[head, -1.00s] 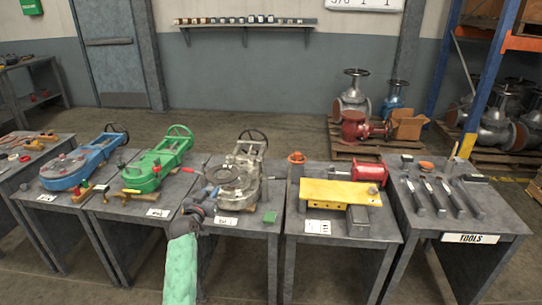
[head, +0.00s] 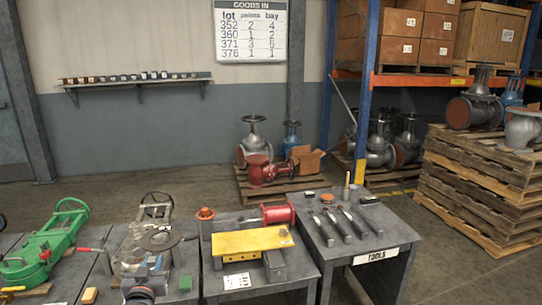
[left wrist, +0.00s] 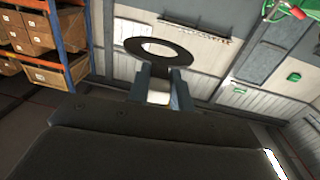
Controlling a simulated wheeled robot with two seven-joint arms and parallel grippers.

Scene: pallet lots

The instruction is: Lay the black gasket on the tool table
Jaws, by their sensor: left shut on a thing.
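The black gasket (left wrist: 134,46) is a flat dark ring, held at its edge between the fingers of my left gripper (left wrist: 160,72) in the left wrist view. In the head view the gasket (head: 144,239) shows in front of the grey valve (head: 128,258), and the gripper is low at the bottom edge, partly hidden. I cannot tell its height over the bench. The tool table (head: 375,256) stands at the right with a TOOLS label. My right gripper is not in view.
Several dark tools (head: 346,222) and an orange disc (head: 327,198) lie on the tool table; its front part is clear. Between it and the gasket is a bench with a yellow plate (head: 250,243), a red flanged part (head: 279,213) and an orange piece (head: 205,213).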

